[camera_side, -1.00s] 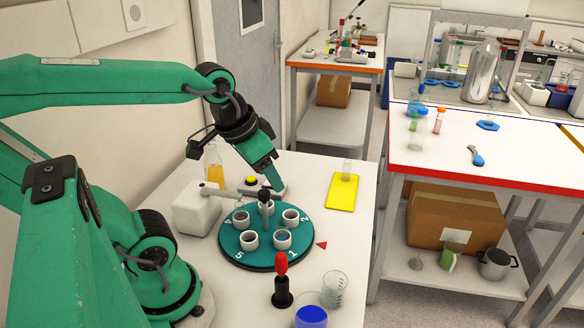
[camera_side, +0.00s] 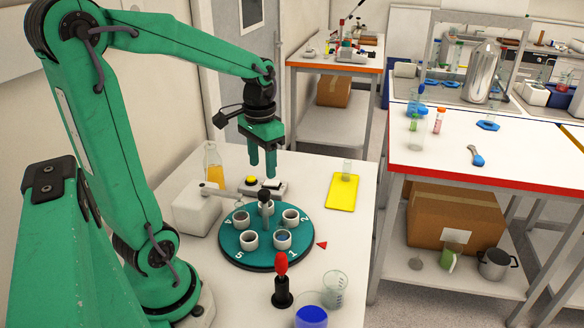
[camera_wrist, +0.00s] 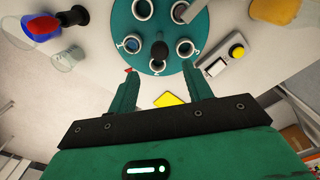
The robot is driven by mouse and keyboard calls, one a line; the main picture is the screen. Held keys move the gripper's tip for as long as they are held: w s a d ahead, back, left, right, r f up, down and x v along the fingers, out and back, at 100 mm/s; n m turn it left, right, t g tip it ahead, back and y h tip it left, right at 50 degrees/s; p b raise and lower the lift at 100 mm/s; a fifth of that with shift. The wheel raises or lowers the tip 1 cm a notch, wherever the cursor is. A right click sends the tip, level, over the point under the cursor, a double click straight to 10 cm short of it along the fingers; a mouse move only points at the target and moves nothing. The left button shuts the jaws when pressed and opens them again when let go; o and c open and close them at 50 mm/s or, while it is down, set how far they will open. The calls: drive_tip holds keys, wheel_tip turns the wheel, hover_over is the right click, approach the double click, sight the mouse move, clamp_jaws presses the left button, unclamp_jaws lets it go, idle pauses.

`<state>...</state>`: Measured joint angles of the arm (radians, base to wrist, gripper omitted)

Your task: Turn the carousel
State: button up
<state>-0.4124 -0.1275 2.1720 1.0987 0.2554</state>
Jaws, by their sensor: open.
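The carousel (camera_side: 240,252) is a round teal disc on the white table, with several white cups around its rim and numbers beside them. A dark knob on a post (camera_side: 265,197) stands at its middle; it also shows in the wrist view (camera_wrist: 159,50). A red triangle marker (camera_side: 321,245) lies at the disc's right edge, near number 1. My gripper (camera_side: 263,174) points down above and behind the carousel, clear of it. In the wrist view its two fingers (camera_wrist: 160,87) are apart, with nothing between them.
A white box with an arm (camera_side: 197,208) reaches over the disc from the left. A yellow button (camera_side: 251,180) and an orange flask (camera_side: 214,168) stand behind. A red-topped stand (camera_side: 282,285), a beaker (camera_side: 335,289) and a blue-filled vessel (camera_side: 311,316) are in front. A yellow mat (camera_side: 341,194) lies right.

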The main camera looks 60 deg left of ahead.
sight(264, 192)
drive_tip(key=shift+f, duration=0.2)
drive_tip(key=shift+f, duration=3.75)
clamp_jaws()
